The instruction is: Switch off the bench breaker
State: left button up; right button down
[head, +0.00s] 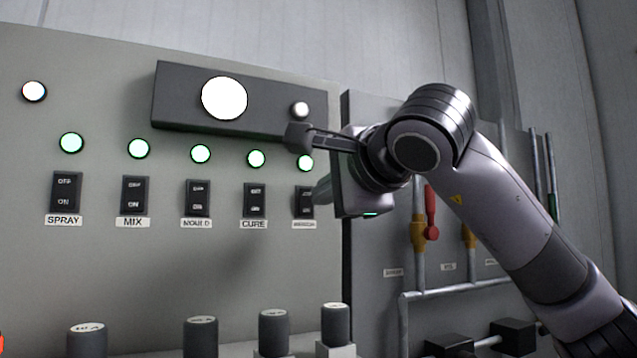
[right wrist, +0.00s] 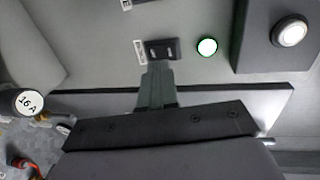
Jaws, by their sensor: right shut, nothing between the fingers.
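The rightmost switch (head: 304,203) in the breaker row is a black rocker above a label too small to read. Its right side is partly hidden by my gripper in the head view. The lamp above it (head: 305,163) glows green. My right gripper (head: 322,190) is shut and empty, its fingertips at this switch. In the right wrist view, the shut fingers (right wrist: 156,88) reach the edge of the black rocker (right wrist: 163,50), beside its green lamp (right wrist: 207,47). I cannot tell whether they touch it. My left gripper is not in view.
Switches labelled SPRAY (head: 66,193), MIX (head: 135,196), MOULD (head: 198,198) and CURE (head: 255,200) stand to the left, with green lamps lit. A dark box (head: 180,95) with a round white face juts above. Several knobs (head: 201,337) stick out below. Pipes with a red valve handle (head: 431,213) are right.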

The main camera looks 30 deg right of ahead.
aim_at(308, 194)
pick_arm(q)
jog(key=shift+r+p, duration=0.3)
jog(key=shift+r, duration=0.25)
pick_arm(e)
jog(key=shift+w+r, duration=0.15)
jog(key=shift+w, duration=0.55)
jog(key=shift+w+r, duration=0.1)
jog(key=shift+w, duration=0.6)
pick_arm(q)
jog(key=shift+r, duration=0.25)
pick_arm(e)
jog(key=shift+w+r, duration=0.2)
jog(key=shift+w, duration=0.15)
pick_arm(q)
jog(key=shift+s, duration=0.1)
pick_arm(e)
jog(key=shift+s+d, duration=0.1)
jog(key=shift+s, duration=0.1)
